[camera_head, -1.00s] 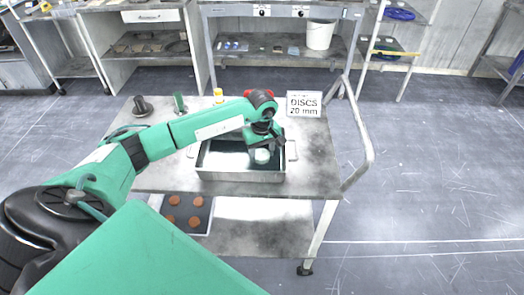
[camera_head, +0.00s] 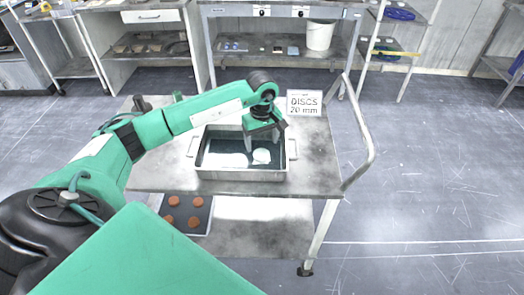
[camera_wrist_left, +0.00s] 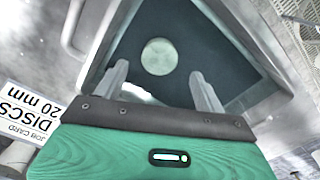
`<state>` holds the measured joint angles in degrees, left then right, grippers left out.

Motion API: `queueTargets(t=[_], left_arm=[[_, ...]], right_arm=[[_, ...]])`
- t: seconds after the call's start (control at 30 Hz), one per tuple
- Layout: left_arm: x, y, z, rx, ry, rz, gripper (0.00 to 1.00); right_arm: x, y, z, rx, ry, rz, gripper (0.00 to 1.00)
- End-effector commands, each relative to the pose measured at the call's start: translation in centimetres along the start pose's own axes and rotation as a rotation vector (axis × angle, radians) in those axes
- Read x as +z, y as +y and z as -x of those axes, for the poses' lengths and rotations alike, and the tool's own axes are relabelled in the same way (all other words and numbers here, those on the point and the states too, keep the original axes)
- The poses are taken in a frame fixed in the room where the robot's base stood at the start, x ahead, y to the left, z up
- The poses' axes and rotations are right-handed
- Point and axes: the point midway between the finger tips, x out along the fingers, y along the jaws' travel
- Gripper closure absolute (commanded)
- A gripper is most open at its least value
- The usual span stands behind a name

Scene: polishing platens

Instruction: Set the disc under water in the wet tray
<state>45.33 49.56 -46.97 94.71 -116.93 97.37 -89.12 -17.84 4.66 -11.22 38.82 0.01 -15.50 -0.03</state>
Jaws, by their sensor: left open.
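The disc (camera_head: 261,156), pale and round, lies in the wet tray (camera_head: 240,175), a metal tray with dark liquid in it on the cart top. The disc also shows in the left wrist view (camera_wrist_left: 159,56), lying flat inside the tray (camera_wrist_left: 96,32), clear of the tray walls. My left gripper (camera_head: 264,138) is above the tray, over the disc's far side. In the left wrist view its two fingers (camera_wrist_left: 162,80) are spread apart with nothing between them, and the disc lies beyond the tips. My right gripper is not in view.
The tray stands on a grey cart (camera_head: 315,165) with a rail at the right. A sign reading DISCS 20 mm (camera_head: 304,103) stands behind the tray. A dark board with several orange-brown discs (camera_head: 186,212) lies on the lower shelf. The cart top right of the tray is clear.

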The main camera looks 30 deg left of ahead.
Motion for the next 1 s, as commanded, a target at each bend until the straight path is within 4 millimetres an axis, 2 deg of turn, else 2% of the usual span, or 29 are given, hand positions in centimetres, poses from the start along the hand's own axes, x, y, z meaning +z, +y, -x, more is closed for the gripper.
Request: queueTargets(t=[0.1,0.2,0.4,0.67,1.0], left_arm=[[-0.1,0.0,2.5,0.003,0.004,-0.001,0.29],[-0.1,0.0,4.3,0.002,0.003,-0.001,0.29],[0.0,0.1,6.6,0.001,0.001,-0.001,0.29],[0.0,0.0,7.1,-0.001,-0.001,0.0,0.29],[0.0,0.0,7.0,-0.001,-0.001,0.0,0.29]], right_arm=[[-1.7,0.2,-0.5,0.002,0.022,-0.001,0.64],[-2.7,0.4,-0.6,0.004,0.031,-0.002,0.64],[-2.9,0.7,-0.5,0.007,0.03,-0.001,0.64],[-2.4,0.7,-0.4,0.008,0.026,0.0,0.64],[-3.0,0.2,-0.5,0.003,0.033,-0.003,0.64]])
